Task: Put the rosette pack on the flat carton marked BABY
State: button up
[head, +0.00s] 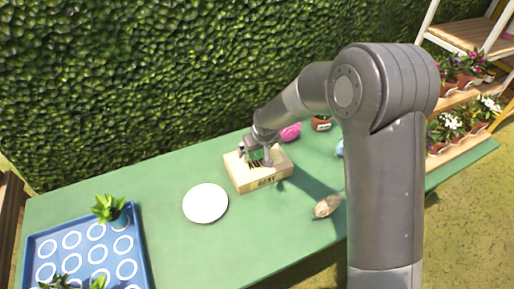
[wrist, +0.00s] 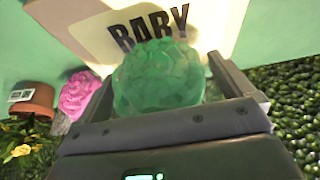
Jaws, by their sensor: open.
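The flat carton marked BABY (head: 240,178) lies on the green table; its BABY lettering also shows in the wrist view (wrist: 207,14). A green, petalled rosette pack (wrist: 158,78) is over the carton's top and covers part of the label. It shows small and partly hidden in the head view. My gripper (head: 257,156) is at the carton, its fingers apart on either side of the green pack. Whether the pack fully rests on the carton is hard to tell.
A pink rosette-like object (head: 290,132) and a terracotta pot (head: 321,123) stand behind the carton. A white plate (head: 206,203) lies to its left, a blue tray (head: 140,246) with plants farther left. A small tan object (head: 327,206) lies at right.

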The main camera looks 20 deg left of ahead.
jog(key=v, duration=1.2)
jog(key=shift+r, duration=0.1)
jog(key=s+d+r+m+t+h, duration=0.1)
jog(key=s+d+r, duration=0.1)
jog(key=d+r, duration=0.35)
jog(key=s+d+r+m, duration=0.2)
jog(key=d+r, duration=0.1)
jog(key=d, duration=0.6)
jog(key=s+d+r+m+t+h, duration=0.1)
jog(key=s+d+r, duration=0.25)
jog(key=d, duration=0.35)
jog(key=s+d+r+m, duration=0.1)
jog(key=s+d+m, duration=0.1)
jog(key=s+d, duration=0.4)
jog(key=s+d+r+m+h, duration=0.1)
jog(key=s+d+r+m, duration=0.1)
jog(key=s+d, duration=0.4)
jog(key=shift+s+d+m, duration=0.4)
jog(key=shift+s+m, duration=0.1)
jog(key=shift+s, duration=0.55)
